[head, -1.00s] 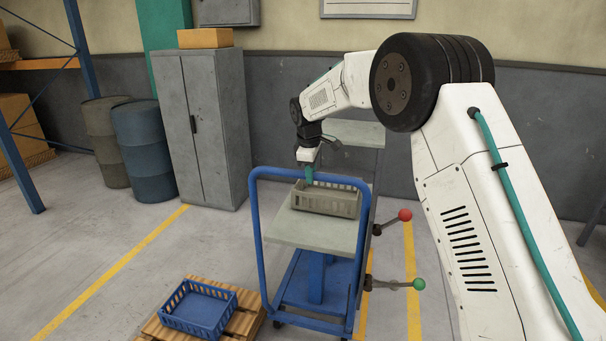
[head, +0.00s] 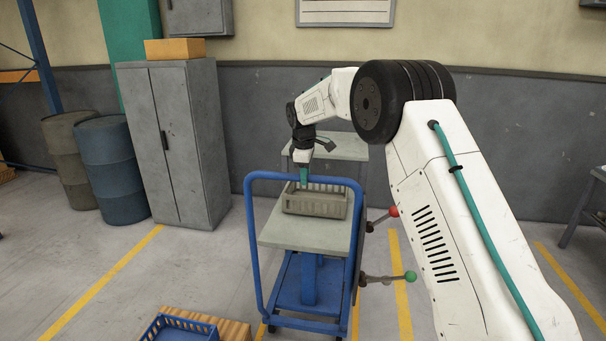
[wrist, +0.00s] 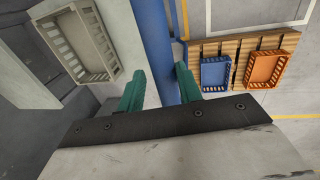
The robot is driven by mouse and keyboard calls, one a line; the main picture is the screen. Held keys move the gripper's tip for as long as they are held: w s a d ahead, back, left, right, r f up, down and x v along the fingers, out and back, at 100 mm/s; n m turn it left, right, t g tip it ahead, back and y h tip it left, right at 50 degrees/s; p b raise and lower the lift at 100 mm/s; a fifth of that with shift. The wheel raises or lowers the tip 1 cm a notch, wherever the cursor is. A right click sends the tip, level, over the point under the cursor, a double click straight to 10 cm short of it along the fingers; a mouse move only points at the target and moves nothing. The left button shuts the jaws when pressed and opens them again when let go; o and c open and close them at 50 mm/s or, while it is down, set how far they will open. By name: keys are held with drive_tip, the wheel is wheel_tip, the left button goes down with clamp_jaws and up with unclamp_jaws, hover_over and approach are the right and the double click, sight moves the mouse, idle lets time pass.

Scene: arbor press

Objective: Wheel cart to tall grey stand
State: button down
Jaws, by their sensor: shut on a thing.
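The cart (head: 290,235) has a grey-green top, a blue tubular handle hoop and a blue base. A grey slatted crate (head: 318,205) sits on its top. My gripper (head: 304,180) has teal fingers at the handle's top bar. In the wrist view the gripper (wrist: 160,90) has the blue handle bar (wrist: 152,35) between its fingers, shut on it. The grey crate also shows there (wrist: 77,45). The tall grey stand (head: 345,146) is directly behind the cart in the head view. Its lower part is hidden by the cart, and the gap between them cannot be judged.
Levers with a red knob (head: 393,211) and a green knob (head: 410,276) stick out at the cart's right. A pallet (head: 236,331) with a blue crate (head: 180,330) is at front left. A grey cabinet (head: 178,140) and barrels (head: 112,165) stand left.

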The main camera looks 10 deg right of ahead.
drive_tip(key=shift+w+d+r, duration=0.25)
drive_tip(key=shift+w+d, duration=0.1)
drive_tip(key=shift+w, duration=0.15)
drive_tip(key=c, duration=1.2)
unclamp_jaws()
drive_tip(key=shift+o, duration=0.2)
drive_tip(key=shift+d+f, duration=0.1)
drive_tip(key=shift+f, duration=0.05)
drive_tip(key=shift+a, duration=0.25)
drive_tip(key=r, duration=0.2)
drive_tip(key=s+r, duration=0.1)
drive_tip(key=r, duration=0.4)
drive_tip(key=shift+s+a+r, duration=0.2)
drive_tip(key=shift+s+a, duration=0.1)
